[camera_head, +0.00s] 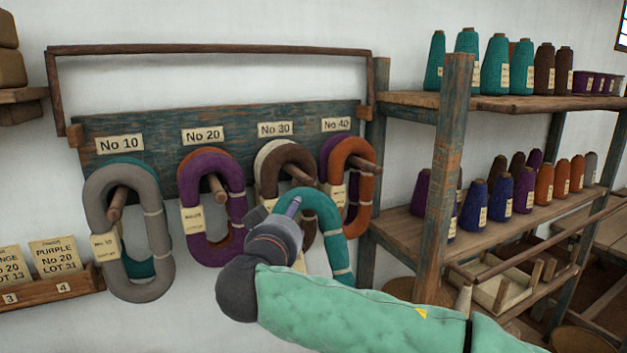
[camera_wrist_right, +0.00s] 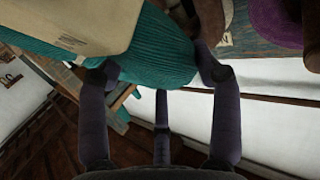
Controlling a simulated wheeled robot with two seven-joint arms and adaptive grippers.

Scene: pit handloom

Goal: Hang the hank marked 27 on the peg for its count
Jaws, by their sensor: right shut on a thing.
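A teal hank (camera_head: 333,236) is held in my right gripper (camera_head: 292,208), in front of the board near the No 30 peg. In the right wrist view the gripper (camera_wrist_right: 157,70) is shut on the teal hank (camera_wrist_right: 165,52), with a finger at each side. A cream tag (camera_wrist_right: 75,22) hangs on it; I cannot read a number there. The peg board (camera_head: 245,125) has labels No 10 (camera_head: 119,144), No 20 (camera_head: 203,135), No 30 (camera_head: 275,129) and No 40 (camera_head: 337,124). My left gripper is not in view.
Grey and teal hanks (camera_head: 155,235) hang on No 10, purple and orange (camera_head: 236,205) on No 20, brown and cream (camera_head: 265,170) on No 30, orange and purple (camera_head: 363,200) on No 40. A shelf rack (camera_head: 455,150) with cones stands close on the right.

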